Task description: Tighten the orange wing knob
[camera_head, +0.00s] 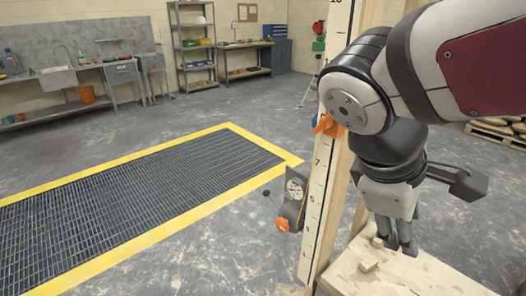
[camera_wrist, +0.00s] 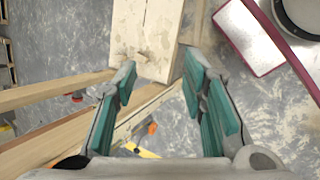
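An orange winged part (camera_head: 328,125), which looks like the wing knob, sits on the upright numbered staff (camera_head: 318,190), close beside my arm's wrist joint, which may cover part of it. A second, rounder orange part (camera_head: 282,225) is lower on the staff, below a dial gauge (camera_head: 296,187). My gripper (camera_head: 396,245) points down over a pale wooden top, right of and below the winged part. In the wrist view the teal-padded fingers (camera_wrist: 160,72) are wide apart with nothing held. A small orange spot (camera_wrist: 152,127) shows between them there; I cannot tell which part it is.
The pale wooden top (camera_head: 410,278) under my gripper carries small wood scraps (camera_head: 368,266). A yellow-edged floor grate (camera_head: 130,200) lies to the left. A sink bench (camera_head: 75,75) and shelves (camera_head: 195,45) stand far back. Open concrete floor surrounds the staff's left side.

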